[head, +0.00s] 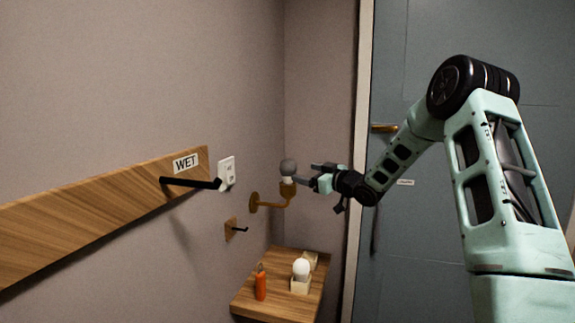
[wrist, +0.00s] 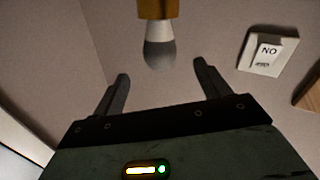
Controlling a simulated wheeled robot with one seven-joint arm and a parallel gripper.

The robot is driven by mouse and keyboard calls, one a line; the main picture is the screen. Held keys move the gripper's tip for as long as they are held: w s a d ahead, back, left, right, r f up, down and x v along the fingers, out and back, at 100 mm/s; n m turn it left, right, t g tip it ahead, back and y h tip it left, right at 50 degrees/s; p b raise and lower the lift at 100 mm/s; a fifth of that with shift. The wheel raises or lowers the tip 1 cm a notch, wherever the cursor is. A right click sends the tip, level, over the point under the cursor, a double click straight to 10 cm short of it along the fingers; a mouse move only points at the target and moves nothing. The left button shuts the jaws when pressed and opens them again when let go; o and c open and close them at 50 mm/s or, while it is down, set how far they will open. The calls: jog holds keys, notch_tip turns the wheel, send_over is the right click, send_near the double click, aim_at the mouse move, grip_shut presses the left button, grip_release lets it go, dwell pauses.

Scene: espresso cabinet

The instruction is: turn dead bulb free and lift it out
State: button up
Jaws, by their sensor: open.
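The dead bulb (head: 288,167) has a dark grey globe and a pale neck. It stands upright in the brass socket of a wall lamp (head: 270,205). In the wrist view the bulb (wrist: 159,52) hangs from the socket (wrist: 158,9) at the top of the picture. My gripper (head: 314,174) is just to the right of the bulb in the head view. In the wrist view my gripper (wrist: 162,80) is open and empty, with the bulb ahead of the gap between its fingers. I see no contact with the bulb.
A wooden shelf (head: 250,302) below carries a white bulb (head: 301,268) in a pale holder and an orange item (head: 260,283). A white switch plate (head: 227,171), a WET-labelled board (head: 110,205) with a black peg and a small hook (head: 236,229) are on the wall. A grey door (head: 420,45) is behind my arm.

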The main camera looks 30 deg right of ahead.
aim_at(284, 166)
jog(key=p+x, duration=0.3)
jog(key=x, duration=0.7)
jog(key=shift+w+a+p, duration=0.1)
jog(key=shift+w+p, duration=0.15)
jog(key=shift+p, duration=0.15)
jog(key=c, duration=1.1)
jog(key=shift+o, duration=0.2)
jog(key=shift+r+p, duration=0.1)
jog(key=shift+p, duration=0.35)
jog(key=shift+n+g+y+p, duration=0.5)
jog(key=shift+n+y+p, duration=0.6)
jog(key=shift+y, duration=0.3)
jog(key=shift+a+y, duration=0.1)
jog(key=shift+y, duration=0.3)
jog(key=shift+p, duration=0.3)
jog(key=shift+r+p, duration=1.85)
jog(key=shift+r, duration=1.85)
